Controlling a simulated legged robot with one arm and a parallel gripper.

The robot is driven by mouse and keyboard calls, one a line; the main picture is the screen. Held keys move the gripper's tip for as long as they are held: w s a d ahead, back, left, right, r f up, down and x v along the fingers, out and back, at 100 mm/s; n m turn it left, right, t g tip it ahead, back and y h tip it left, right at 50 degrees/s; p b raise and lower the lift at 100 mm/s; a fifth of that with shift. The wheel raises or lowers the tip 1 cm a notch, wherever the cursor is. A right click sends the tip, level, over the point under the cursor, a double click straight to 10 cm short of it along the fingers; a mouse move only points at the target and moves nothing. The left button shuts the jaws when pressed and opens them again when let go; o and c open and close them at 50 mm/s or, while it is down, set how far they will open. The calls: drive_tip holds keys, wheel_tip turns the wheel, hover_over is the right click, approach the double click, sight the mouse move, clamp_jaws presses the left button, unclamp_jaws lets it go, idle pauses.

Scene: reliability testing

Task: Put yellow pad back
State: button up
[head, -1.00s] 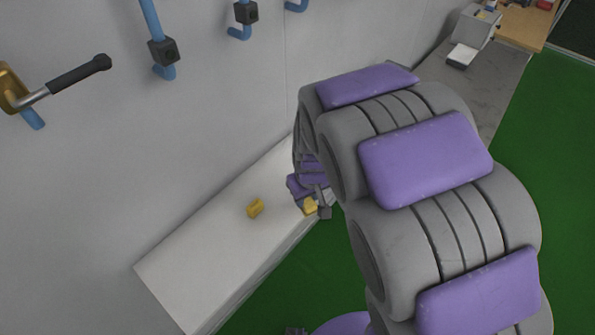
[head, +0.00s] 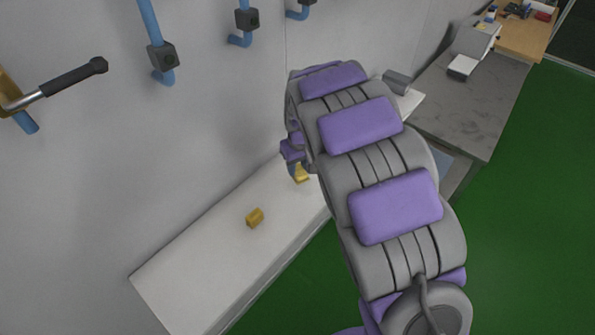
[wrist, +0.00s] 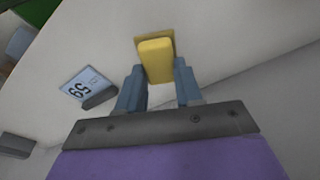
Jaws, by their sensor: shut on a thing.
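A yellow pad (wrist: 155,60) is held between the two blue-grey fingers of my gripper (wrist: 160,82) in the wrist view. In the head view my gripper (head: 298,171) is over the far part of the white bench, with the yellow pad (head: 301,174) showing at its tip; the arm hides part of it. Whether the held pad touches the bench is unclear. A second yellow block (head: 255,217) lies alone on the white bench (head: 200,265), to the left of my gripper.
Blue hooks (head: 163,60) and a black-handled lever (head: 75,77) are on the grey wall. A grey table (head: 465,105) stands at the back right. Green floor (head: 530,230) is open at the right.

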sight(298, 167)
drive_tip(key=shift+w+a, duration=0.1)
drive_tip(key=shift+w, duration=0.2)
drive_tip(key=shift+w+f, duration=0.1)
drive_tip(key=shift+f, duration=0.25)
wheel_tip(298, 167, down, 3)
drive_tip(key=shift+f+b, duration=0.1)
drive_tip(key=shift+b, duration=0.4)
drive_tip(key=o, duration=1.1)
drive_tip(key=shift+r, duration=0.25)
wheel_tip(298, 167, up, 12)
drive_tip(key=s+p, duration=0.2)
drive_tip(key=s+d+r+m+g, duration=0.1)
drive_tip(key=s+d+r+m, duration=0.15)
drive_tip(key=s+d, duration=0.45)
drive_tip(key=s+d+r+m, duration=0.1)
drive_tip(key=s+d+r, duration=0.3)
drive_tip(key=s, duration=0.6)
drive_tip(key=s+d+f+m+g, duration=0.1)
drive_tip(key=s+d, duration=0.1)
drive_tip(key=s, duration=0.8)
drive_tip(key=s+d+f+m+g, duration=0.1)
drive_tip(key=s+d, duration=0.2)
drive_tip(key=s, duration=0.8)
drive_tip(key=shift+s+d+f+h, duration=0.15)
drive_tip(key=shift+d+f+h, duration=0.1)
drive_tip(key=shift+f+h, duration=0.15)
